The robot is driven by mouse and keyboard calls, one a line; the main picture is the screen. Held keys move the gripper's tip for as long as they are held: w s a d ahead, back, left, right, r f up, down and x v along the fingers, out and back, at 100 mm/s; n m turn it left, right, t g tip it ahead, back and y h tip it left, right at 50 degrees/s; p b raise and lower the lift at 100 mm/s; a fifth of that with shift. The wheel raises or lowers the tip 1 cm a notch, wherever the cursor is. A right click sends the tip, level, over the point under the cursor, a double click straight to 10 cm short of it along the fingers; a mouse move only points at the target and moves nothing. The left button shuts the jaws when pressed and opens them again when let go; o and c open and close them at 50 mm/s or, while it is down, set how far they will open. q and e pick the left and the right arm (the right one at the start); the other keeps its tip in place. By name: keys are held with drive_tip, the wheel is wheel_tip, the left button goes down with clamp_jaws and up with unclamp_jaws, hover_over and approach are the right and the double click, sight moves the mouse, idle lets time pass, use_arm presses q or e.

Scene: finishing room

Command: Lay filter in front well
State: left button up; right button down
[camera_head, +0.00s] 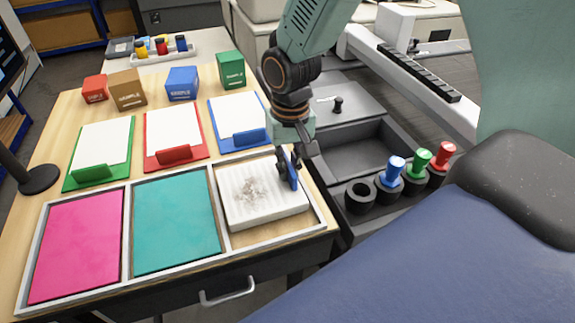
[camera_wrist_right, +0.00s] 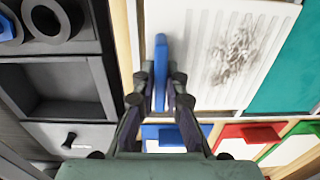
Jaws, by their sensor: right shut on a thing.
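A white pleated filter (camera_head: 262,205) with a grey dirty patch is over the right compartment of a three-part tray (camera_head: 207,204), the bare wood floor showing along its near side. I cannot tell whether it touches the floor. A blue tab (camera_head: 293,171) stands at its right edge. My right gripper (camera_head: 290,168) is shut on this tab, with the arm above. In the wrist view the fingers (camera_wrist_right: 160,95) pinch the blue tab (camera_wrist_right: 160,60) beside the white filter (camera_wrist_right: 205,45). An empty dark rectangular well (camera_head: 362,158) lies in the grey unit to the right. My left gripper is not seen.
Pink (camera_head: 78,245) and teal (camera_head: 175,222) sheets fill the other tray compartments. Behind are green, red and blue clipboards (camera_head: 238,122) and several sample boxes (camera_head: 182,83). Near the well stand an empty cup (camera_head: 360,197) and blue, green and red-topped bottles (camera_head: 420,160). A knobbed lid (camera_head: 337,105) lies behind it.

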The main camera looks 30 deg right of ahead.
drive_tip(key=shift+d+f, duration=0.25)
drive_tip(key=shift+d, duration=0.1)
drive_tip(key=shift+w+a+f, duration=0.15)
drive_tip(key=shift+a, duration=0.1)
drive_tip(key=c, duration=1.6)
unclamp_jaws()
drive_tip(key=shift+a, duration=0.15)
drive_tip(key=shift+o, duration=1)
drive_tip(key=shift+d, duration=0.3)
